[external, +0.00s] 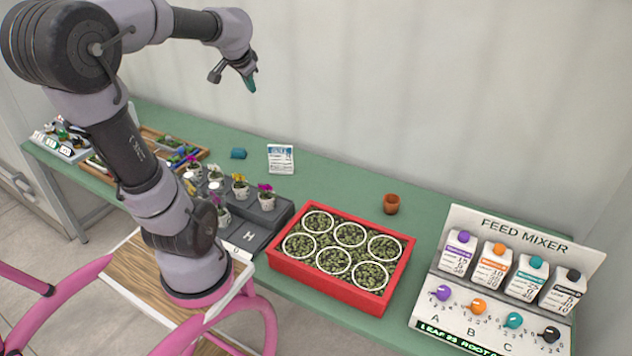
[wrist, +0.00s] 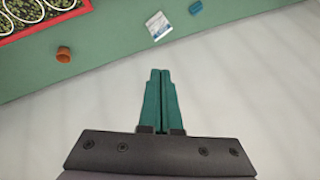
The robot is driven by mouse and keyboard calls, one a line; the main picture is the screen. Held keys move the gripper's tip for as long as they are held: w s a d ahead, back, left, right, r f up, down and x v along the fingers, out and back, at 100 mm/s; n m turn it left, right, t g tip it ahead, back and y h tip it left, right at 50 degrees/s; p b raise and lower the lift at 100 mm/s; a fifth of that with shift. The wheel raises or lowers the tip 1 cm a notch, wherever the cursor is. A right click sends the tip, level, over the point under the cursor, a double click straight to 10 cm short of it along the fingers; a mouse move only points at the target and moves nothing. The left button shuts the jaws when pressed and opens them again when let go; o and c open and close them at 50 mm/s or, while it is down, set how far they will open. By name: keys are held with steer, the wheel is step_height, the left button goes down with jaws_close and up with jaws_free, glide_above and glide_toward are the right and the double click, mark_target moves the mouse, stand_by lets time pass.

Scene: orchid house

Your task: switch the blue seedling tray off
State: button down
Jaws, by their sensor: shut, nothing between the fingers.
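I cannot pick out a blue seedling tray in either view. A white sloped unit (external: 62,150) with small dark, green and red parts stands at the table's far left end; its details are too small to read. My gripper (external: 250,84) is raised above the back of the table, near the wall, with teal fingers pointing down. In the wrist view the fingers of my gripper (wrist: 161,78) are together and empty, with the pale wall behind them. It is well away from the white unit and touches nothing.
The green table (external: 330,180) holds a dark grey stand (external: 268,214) with potted flowers, a red planter (external: 338,291), a terracotta pot (external: 391,204), a feed mixer (external: 512,240), a blue-and-white packet (external: 281,159), a small blue item (external: 238,153) and a wooden tray (external: 150,133).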

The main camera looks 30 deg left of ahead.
steer(key=w+a+f+n, duration=0.1)
steer(key=w+a+f, duration=0.6)
steer(key=w+a, duration=0.45)
steer(key=w+a+f+n, duration=0.2)
steer(key=w+a+f, duration=0.55)
steer(key=a, duration=0.65)
steer(key=s+a+f+n, duration=0.3)
steer(key=a+f, duration=0.8)
steer(key=a, duration=0.4)
steer(key=s+a+f+n+t, duration=0.1)
steer(key=s+a+f+n, duration=0.1)
steer(key=a+f, duration=1)
steer(key=s+a, duration=0.1)
steer(key=a, duration=0.3)
steer(key=shift+n+y, duration=0.4)
steer(key=shift+a, duration=0.1)
glide_above(186, 149)
step_height(186, 149, down, 8)
steer(key=shift+w+a+r, duration=0.1)
steer(key=shift+a+r, duration=0.05)
steer(key=shift+r, duration=0.05)
steer(key=shift+s+d, duration=0.35)
steer(key=shift+s, duration=0.45)
steer(key=shift+s+d+f, duration=0.1)
steer(key=shift+s+d, duration=0.2)
steer(key=shift+s, duration=0.2)
steer(key=shift+s+d+f, duration=0.1)
steer(key=shift+s+d, duration=0.15)
steer(key=shift+s, duration=0.25)
